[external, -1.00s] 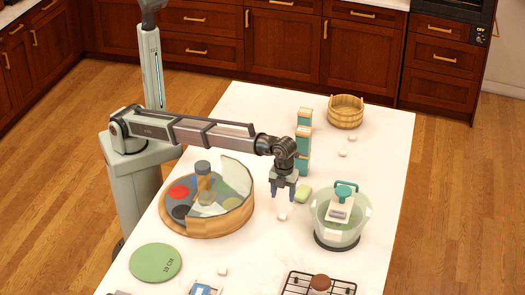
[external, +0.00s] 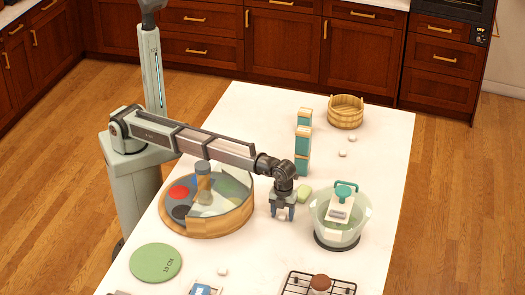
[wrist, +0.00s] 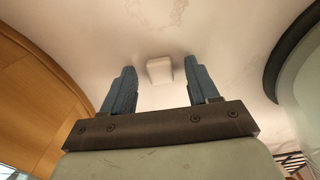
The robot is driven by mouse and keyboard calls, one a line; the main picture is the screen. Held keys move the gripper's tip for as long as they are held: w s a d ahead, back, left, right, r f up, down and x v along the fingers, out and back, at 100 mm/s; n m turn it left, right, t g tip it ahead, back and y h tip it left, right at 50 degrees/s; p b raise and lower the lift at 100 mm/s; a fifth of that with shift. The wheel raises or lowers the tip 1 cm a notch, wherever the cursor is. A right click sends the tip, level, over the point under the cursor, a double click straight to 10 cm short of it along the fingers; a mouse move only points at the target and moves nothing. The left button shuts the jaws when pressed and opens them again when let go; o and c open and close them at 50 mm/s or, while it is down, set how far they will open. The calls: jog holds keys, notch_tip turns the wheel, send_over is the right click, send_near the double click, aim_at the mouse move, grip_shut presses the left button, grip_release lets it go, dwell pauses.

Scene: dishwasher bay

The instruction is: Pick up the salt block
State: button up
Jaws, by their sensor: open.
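A small white block (wrist: 159,70), which looks like the salt block, lies on the white countertop. In the wrist view it sits between and slightly beyond my two blue fingertips, with a gap on each side. My gripper (external: 282,213) is open, points down and is low over the counter. In the external view the gripper hides this block. Other small white blocks lie at the back (external: 352,138) and near the front (external: 222,271); the pictures do not show what sets them apart.
A round wooden tray with a clear, partly open cover (external: 212,226) stands left of my gripper. A clear bowl (external: 322,213) stands close on the right. A wire rack (external: 290,288) is in front.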

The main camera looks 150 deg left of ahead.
jog(key=shift+c, duration=0.4)
grip_shut()
jog(key=shift+r, duration=0.15)
